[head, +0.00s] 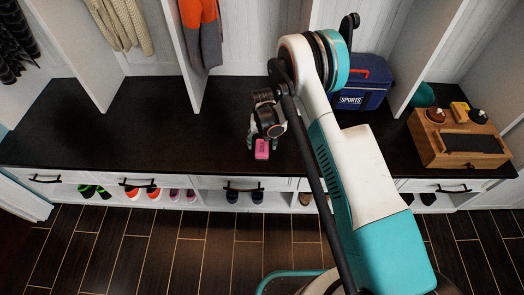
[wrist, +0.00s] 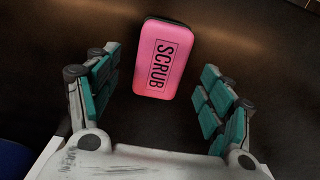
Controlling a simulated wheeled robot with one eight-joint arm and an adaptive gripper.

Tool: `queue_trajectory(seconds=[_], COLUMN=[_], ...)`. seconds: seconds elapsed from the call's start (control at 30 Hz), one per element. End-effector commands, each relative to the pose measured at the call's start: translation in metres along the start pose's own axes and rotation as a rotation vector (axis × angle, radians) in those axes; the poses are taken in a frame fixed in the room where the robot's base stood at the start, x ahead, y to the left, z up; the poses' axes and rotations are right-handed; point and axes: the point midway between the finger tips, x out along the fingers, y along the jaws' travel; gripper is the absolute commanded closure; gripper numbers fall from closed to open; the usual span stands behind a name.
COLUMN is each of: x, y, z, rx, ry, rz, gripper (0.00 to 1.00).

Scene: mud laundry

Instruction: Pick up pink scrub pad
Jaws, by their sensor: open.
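The pink scrub pad (wrist: 163,58), marked "SCRUB", lies on the dark bench top. In the head view the pad (head: 262,149) is near the bench's front edge, just below my gripper. My gripper (wrist: 158,88) is open, with its teal-padded fingers on either side in the wrist view. The pad shows between and beyond the fingertips, apart from both. In the head view my gripper (head: 264,143) points down at the pad and partly hides its upper part. I cannot tell the exact height gap.
A blue sports cooler (head: 362,88) stands right of my arm. A wooden box (head: 457,150) with small items sits at the bench's right end. White dividers (head: 187,55) rise behind. Shoes fill cubbies below. The dark bench top (head: 130,120) is clear on the left.

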Motion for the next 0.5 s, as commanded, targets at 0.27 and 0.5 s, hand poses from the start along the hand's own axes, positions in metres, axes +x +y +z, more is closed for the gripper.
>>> queue_trajectory(seconds=[0.27, 0.5], x=[0.039, 0.039], y=[-0.001, 0.0], z=[0.001, 0.001], rx=[0.0, 0.0], ry=[0.0, 0.0], rz=[0.0, 0.0], gripper=[0.27, 0.29])
